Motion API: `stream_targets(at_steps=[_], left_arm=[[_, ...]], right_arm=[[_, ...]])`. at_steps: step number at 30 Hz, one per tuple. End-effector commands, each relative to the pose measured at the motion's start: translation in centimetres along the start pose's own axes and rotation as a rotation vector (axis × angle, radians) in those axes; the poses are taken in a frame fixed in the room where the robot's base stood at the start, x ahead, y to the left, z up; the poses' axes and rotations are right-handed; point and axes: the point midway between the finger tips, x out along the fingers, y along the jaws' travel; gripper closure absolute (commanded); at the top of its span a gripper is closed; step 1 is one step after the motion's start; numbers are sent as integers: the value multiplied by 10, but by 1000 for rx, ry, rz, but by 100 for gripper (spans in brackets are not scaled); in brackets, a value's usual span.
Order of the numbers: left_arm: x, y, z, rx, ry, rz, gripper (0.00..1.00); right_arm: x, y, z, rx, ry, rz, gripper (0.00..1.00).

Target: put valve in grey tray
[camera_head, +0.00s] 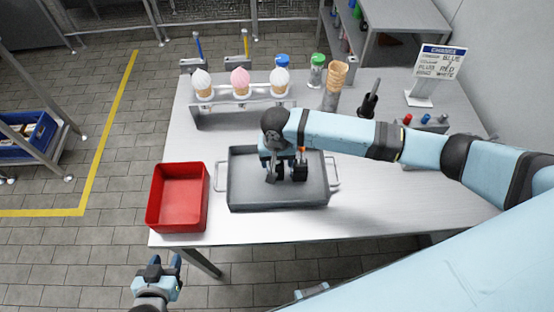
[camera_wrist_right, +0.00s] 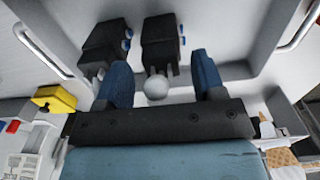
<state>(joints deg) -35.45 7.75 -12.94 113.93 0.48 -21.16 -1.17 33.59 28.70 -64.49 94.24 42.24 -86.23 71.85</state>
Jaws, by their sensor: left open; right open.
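The grey tray (camera_head: 240,194) lies on the table, front centre. My right gripper (camera_head: 283,161) is over the tray, pointing down; in the right wrist view its blue fingers (camera_wrist_right: 163,84) are apart. Two dark blocks with small blue fittings, a left one (camera_wrist_right: 104,43) and a right one (camera_wrist_right: 161,40), lie in the tray just beyond the fingertips. A pale round knob (camera_wrist_right: 157,88) shows between the fingers, apparently untouched. I cannot tell which of these is the valve. My left gripper (camera_head: 164,263) is open and empty, low in front of the table.
A red bin (camera_head: 178,197) stands left of the tray. Behind it, a rack (camera_head: 240,97) holds several ice-cream cones. Stacked cones (camera_head: 335,78), a green-lidded jar (camera_head: 317,72) and a sign (camera_head: 440,62) stand at the back. The table's front right is clear.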

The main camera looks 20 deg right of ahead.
Motion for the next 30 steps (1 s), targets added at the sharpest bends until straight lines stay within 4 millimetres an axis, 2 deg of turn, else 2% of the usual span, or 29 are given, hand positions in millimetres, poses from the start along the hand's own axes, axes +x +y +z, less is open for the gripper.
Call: stream_targets(at_steps=[9,15,21,30], left_arm=[[1,1,2,-1,-1,2,56],[2,2,3,-1,-1,3,56],[2,2,3,-1,-1,4,56],[2,1,2,0,0,3,56]], right_arm=[[-64,-1,0,-2,2,-3,37],[-100,-1,0,0,1,-3,37],[-115,0,0,0,1,-1,37],[-116,0,0,0,0,-1,37]])
